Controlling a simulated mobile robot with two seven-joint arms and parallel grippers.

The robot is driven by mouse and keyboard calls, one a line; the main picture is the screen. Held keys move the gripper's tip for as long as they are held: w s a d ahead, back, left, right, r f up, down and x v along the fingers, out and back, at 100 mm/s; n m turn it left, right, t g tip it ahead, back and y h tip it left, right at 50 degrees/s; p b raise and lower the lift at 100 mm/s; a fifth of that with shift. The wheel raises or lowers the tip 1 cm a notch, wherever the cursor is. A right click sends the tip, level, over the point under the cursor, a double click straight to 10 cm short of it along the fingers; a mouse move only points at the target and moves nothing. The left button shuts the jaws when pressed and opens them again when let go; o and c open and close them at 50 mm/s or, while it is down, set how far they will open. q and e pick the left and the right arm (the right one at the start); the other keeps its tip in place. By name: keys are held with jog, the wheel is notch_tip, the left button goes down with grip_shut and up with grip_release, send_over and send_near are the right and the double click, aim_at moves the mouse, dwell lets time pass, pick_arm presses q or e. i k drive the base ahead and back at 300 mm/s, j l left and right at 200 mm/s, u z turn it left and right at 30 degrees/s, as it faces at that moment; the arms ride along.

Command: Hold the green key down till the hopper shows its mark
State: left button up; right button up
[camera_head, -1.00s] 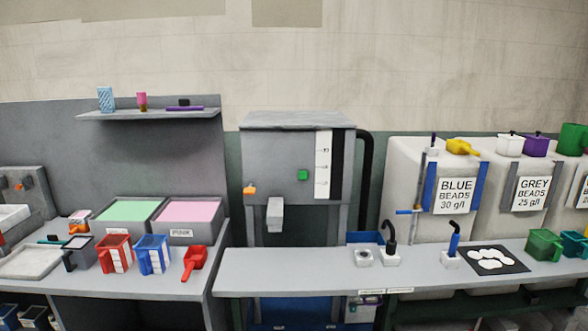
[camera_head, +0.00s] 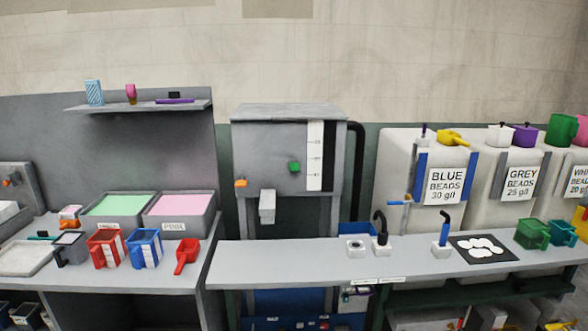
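A white scale strip (camera_head: 315,156) with several marks runs up the machine's front, right of the key, beside a dark strip. I cannot read its marks clearly. An orange part (camera_head: 240,184) sits at the machine's lower left, and a grey spout (camera_head: 267,206) hangs below its front. Neither of my grippers is in view, and nothing touches the green key.
A grey bench (camera_head: 300,262) runs in front of the machine, mostly clear at its left. Black-handled (camera_head: 380,230) and blue-handled (camera_head: 445,230) tools stand on it. Red (camera_head: 106,248) and blue (camera_head: 146,247) jugs and a red scoop (camera_head: 186,256) are on the left table. Bead bins (camera_head: 400,165) stand right.

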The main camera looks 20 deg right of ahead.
aim_at(294, 167)
jog(key=i+j, duration=0.15)
jog(key=i, duration=0.7)
jog(key=i+j, duration=0.2)
jog(key=i, duration=0.65)
jog(key=j+u, duration=0.05)
